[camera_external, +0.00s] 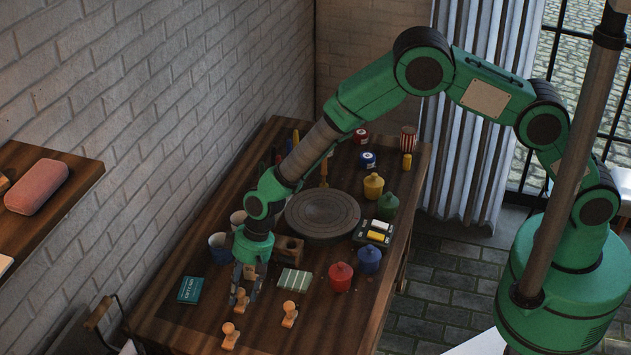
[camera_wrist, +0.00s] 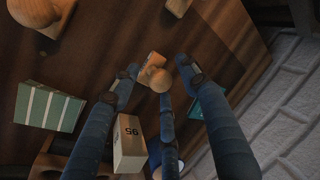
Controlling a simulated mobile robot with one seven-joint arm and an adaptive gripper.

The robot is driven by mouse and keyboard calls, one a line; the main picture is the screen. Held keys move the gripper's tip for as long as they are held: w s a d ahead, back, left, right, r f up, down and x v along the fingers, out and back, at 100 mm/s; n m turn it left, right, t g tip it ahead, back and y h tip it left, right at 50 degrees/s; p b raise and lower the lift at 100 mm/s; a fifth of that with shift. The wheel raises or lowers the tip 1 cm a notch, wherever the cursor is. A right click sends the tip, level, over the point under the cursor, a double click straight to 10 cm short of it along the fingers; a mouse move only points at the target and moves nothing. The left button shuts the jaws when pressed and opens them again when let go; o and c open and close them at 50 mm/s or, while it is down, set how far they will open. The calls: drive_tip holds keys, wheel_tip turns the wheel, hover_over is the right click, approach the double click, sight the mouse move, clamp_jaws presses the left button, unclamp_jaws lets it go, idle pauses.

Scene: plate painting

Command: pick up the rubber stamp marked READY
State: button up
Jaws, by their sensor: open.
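Several small wooden stamps with round knobs stand near the front of the table: one stamp (camera_external: 240,297) at my fingers, one stamp (camera_external: 230,336) nearer the front edge, and one stamp (camera_external: 289,314) to the right. No READY marking is legible on any of them. My gripper (camera_external: 248,290) points down, open, around or just above the first stamp. In the wrist view, that stamp's pale knob and block (camera_wrist: 156,75) show between the spread fingertips of my gripper (camera_wrist: 158,77). Contact cannot be told. Two other stamps (camera_wrist: 38,12) (camera_wrist: 178,6) show at the top edge.
A green striped block (camera_external: 294,280) lies to the right and a teal box (camera_external: 190,289) to the left. A marked wooden block (camera_wrist: 130,143) is close to my fingers. Red (camera_external: 341,276) and blue (camera_external: 369,260) jars and a dark turntable (camera_external: 322,215) stand farther off.

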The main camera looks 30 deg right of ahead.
sight(241, 289)
drive_tip(key=shift+c, duration=0.3)
clamp_jaws()
drive_tip(key=shift+r, duration=0.15)
wheel_tip(241, 289, up, 10)
drive_tip(key=shift+f+p, duration=0.1)
drive_tip(key=shift+p, duration=0.35)
idle(0.7)
